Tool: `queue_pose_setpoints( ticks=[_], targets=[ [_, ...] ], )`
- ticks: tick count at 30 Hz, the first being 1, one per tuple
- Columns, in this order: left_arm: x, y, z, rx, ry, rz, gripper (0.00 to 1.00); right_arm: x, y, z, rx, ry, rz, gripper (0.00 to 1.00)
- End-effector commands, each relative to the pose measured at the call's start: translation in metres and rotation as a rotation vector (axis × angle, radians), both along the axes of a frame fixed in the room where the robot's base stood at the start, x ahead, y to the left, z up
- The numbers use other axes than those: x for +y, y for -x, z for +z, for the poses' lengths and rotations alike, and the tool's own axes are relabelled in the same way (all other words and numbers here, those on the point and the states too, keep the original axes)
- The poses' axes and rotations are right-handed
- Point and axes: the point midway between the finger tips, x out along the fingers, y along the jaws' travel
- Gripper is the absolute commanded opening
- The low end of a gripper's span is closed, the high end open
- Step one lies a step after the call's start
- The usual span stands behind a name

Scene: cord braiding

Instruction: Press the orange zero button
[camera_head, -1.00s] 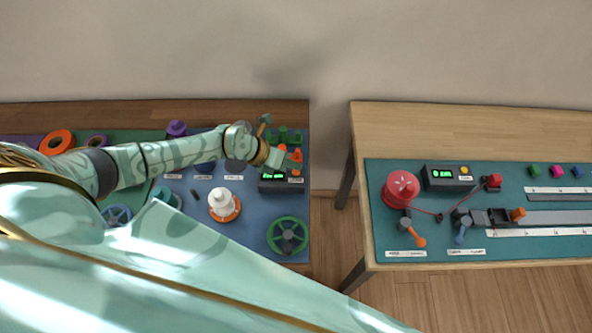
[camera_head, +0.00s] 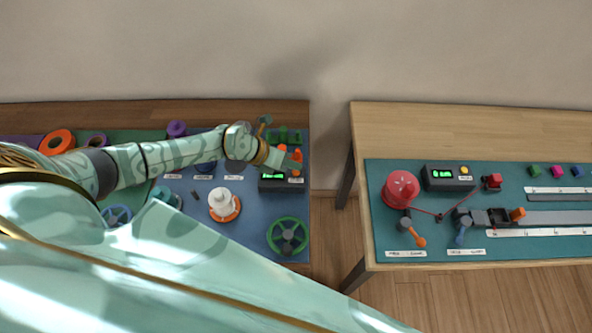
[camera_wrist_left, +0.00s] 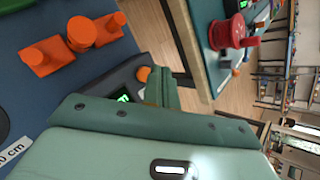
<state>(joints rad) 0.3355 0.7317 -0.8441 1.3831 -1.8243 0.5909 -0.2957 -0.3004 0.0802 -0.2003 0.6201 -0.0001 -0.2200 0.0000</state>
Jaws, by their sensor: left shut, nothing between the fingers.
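The orange zero button (camera_head: 296,173) sits at the right end of a dark counter box (camera_head: 272,185) with a green display. In the left wrist view the button (camera_wrist_left: 143,74) shows as a small orange cap beside the box's green digits (camera_wrist_left: 124,97). My left gripper (camera_head: 297,164) is shut and empty, with its fingertips just above the button in the head view. In the wrist view its fingers (camera_wrist_left: 164,92) lie close beside the cap and hide part of the box. I cannot tell whether they touch the button. My right gripper is not in view.
Orange parts (camera_head: 297,154) stand just behind the box. A green wheel (camera_head: 288,236) and a white spool (camera_head: 222,201) stand on the blue mat in front. A gap separates this table from the right table (camera_head: 440,130), with its red dome (camera_head: 401,186).

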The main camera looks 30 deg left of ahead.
Motion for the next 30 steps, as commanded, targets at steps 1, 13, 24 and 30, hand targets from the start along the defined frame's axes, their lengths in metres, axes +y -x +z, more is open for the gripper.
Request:
queue_pose_setpoints(
  ticks=[1, 13, 24, 30],
  targets=[
    [0.0000, 0.0000, 0.0000, 0.000, 0.000, 0.000, 0.00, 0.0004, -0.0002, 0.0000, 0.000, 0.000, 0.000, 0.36],
    [-0.0001, 0.0001, -0.0040, 0.000, 0.000, 0.000, 0.00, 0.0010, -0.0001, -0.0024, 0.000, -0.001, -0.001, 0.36],
    [-0.0001, 0.0001, -0.0081, 0.000, 0.000, 0.000, 0.00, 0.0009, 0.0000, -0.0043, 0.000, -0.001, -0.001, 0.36],
    [-0.0002, 0.0001, -0.0090, 0.000, 0.000, 0.000, 0.00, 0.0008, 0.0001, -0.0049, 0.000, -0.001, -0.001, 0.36]
  ],
)
